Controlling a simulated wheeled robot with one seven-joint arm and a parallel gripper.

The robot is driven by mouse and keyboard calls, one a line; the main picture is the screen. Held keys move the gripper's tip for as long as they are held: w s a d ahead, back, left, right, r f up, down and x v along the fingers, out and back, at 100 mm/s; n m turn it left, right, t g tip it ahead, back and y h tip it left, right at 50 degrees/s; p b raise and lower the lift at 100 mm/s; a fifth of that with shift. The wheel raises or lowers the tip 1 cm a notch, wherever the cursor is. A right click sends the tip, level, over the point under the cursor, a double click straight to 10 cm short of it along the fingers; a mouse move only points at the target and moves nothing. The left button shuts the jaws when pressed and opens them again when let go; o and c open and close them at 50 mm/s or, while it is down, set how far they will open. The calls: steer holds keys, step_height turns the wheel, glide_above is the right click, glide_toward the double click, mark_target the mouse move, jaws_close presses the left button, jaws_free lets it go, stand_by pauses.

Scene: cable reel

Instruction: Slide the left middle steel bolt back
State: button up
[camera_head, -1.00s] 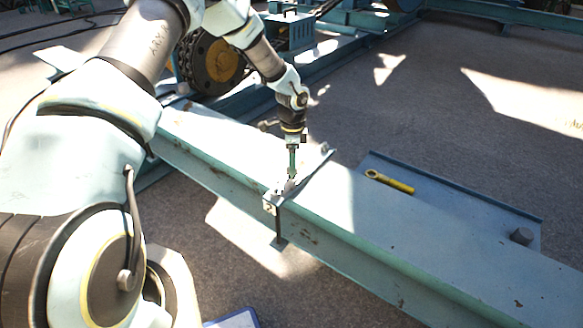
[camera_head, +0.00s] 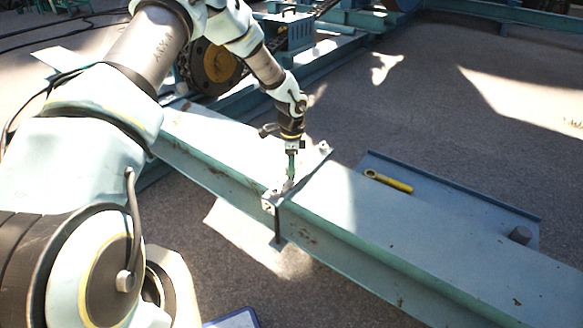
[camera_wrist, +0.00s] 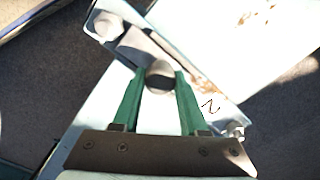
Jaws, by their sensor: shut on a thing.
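My gripper (camera_head: 289,183) reaches down to the joint across the top of the teal steel beam (camera_head: 400,235). In the wrist view its two green fingers (camera_wrist: 160,84) are shut on a round-headed steel bolt (camera_wrist: 159,70), the middle one in the row along the joint plate. The bolt's lower part is hidden. Another bolt (camera_wrist: 106,24) stands at the plate's upper left end, and a third (camera_wrist: 235,130) shows at its lower right end. In the head view the gripped bolt is too small to make out clearly.
A yellow wrench (camera_head: 388,181) lies on a blue tray (camera_head: 450,215) behind the beam, with a dark cylindrical part (camera_head: 520,235) near its right end. A chain wheel (camera_head: 218,64) and a blue box (camera_head: 288,32) stand at the back. The floor on the right is clear.

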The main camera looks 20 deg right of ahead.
jaws_close()
stand_by(0.8)
